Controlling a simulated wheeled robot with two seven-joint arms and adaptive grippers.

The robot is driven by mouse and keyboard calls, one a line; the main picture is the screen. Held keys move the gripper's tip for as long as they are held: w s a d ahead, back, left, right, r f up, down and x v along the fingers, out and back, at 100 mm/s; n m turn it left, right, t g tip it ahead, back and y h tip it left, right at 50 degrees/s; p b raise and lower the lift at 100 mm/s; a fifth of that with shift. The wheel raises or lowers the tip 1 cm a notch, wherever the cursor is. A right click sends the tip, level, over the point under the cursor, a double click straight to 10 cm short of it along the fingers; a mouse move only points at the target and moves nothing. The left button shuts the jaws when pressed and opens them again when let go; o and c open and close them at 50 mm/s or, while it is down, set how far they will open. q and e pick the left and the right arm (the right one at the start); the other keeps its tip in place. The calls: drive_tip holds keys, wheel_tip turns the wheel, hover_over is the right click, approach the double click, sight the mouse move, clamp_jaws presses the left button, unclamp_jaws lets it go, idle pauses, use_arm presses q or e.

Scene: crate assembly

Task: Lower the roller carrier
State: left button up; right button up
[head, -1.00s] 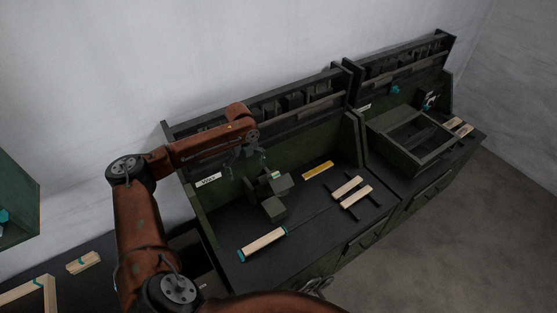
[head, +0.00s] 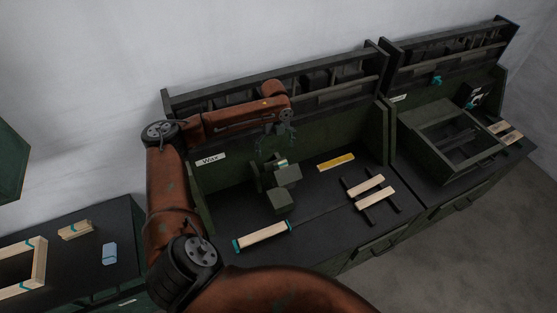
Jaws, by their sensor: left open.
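The wax device stands on the dark bench beside the "Wax" label (head: 210,159). It has grey blocks (head: 279,200) and an upright part at the back. What looks like the roller carrier (head: 281,163), a small part with a pale green piece, sits at the upper part of the device. My left gripper (head: 276,148) hangs open, fingers down, just above and behind it. I cannot tell whether the fingers touch it; they are small and dark here. My right gripper is not in view.
A wooden bar with a teal end (head: 262,236), a yellow block (head: 336,162) and light wooden slats on dark bars (head: 371,192) lie on the bench. A dark crate (head: 438,160) stands on the right bench. Wooden pieces (head: 75,230) and a pale blue item (head: 110,253) lie at left.

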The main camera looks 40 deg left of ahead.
use_arm(q)
drive_tip(key=shift+f, duration=0.45)
wheel_tip(320, 180, down, 6)
drive_tip(key=shift+s+r+p, duration=0.1)
drive_tip(key=shift+s+p, duration=0.05)
drive_tip(key=shift+p, duration=0.2)
drive_tip(key=shift+f, duration=0.35)
drive_tip(key=c, duration=1.7)
drive_tip(key=shift+d, duration=0.1)
